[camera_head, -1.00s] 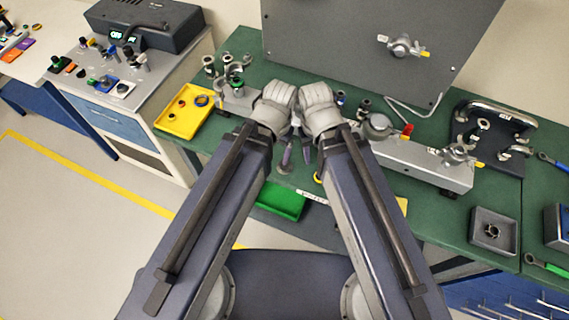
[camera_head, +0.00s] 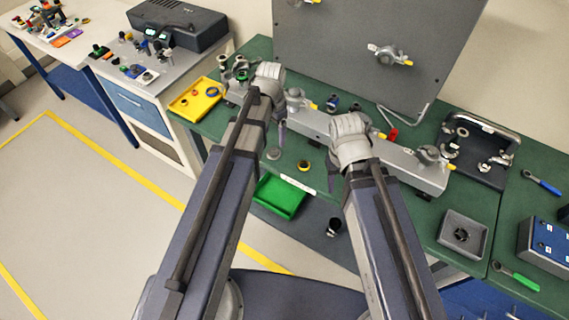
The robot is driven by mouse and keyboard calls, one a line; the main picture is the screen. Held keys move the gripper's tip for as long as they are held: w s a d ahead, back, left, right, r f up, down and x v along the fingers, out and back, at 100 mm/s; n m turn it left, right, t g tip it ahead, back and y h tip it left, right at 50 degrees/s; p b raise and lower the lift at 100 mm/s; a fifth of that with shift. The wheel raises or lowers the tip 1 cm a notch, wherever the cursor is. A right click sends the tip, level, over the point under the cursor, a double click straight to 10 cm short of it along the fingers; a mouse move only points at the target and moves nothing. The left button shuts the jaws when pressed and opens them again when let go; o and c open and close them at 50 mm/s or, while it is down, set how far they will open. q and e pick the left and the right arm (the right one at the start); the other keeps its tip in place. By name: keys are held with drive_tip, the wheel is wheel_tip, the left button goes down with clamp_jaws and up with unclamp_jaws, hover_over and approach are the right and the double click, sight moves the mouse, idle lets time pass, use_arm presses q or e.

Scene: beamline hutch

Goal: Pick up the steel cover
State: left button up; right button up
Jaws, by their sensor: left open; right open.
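A small round grey metal disc (camera_head: 273,153) lies flat on the green bench near its front edge; it may be the steel cover, but I cannot tell for sure. My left gripper (camera_head: 281,132) is open above the bench, just behind the disc and apart from it; its wrist hides part of the fingers. My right gripper (camera_head: 334,172) is open over the front edge of the bench, right of the yellow-and-black ring (camera_head: 304,166). Its fingers are mostly hidden by its own wrist. Neither gripper appears to hold anything.
A long grey rail (camera_head: 405,165) with clamps runs across the bench behind my grippers. A yellow tray (camera_head: 193,104) is at left, a green bin (camera_head: 280,197) below the front edge, a grey tray (camera_head: 447,228) at right. A grey panel (camera_head: 340,50) stands behind.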

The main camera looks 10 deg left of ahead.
sight(274, 150)
use_arm(q)
drive_tip(key=shift+w+a, duration=0.15)
wheel_tip(274, 150, down, 8)
drive_tip(key=b, duration=0.8)
drive_tip(key=c, duration=1.2)
drive_tip(key=shift+r, duration=0.1)
wheel_tip(274, 150, up, 10)
drive_tip(key=p, duration=1)
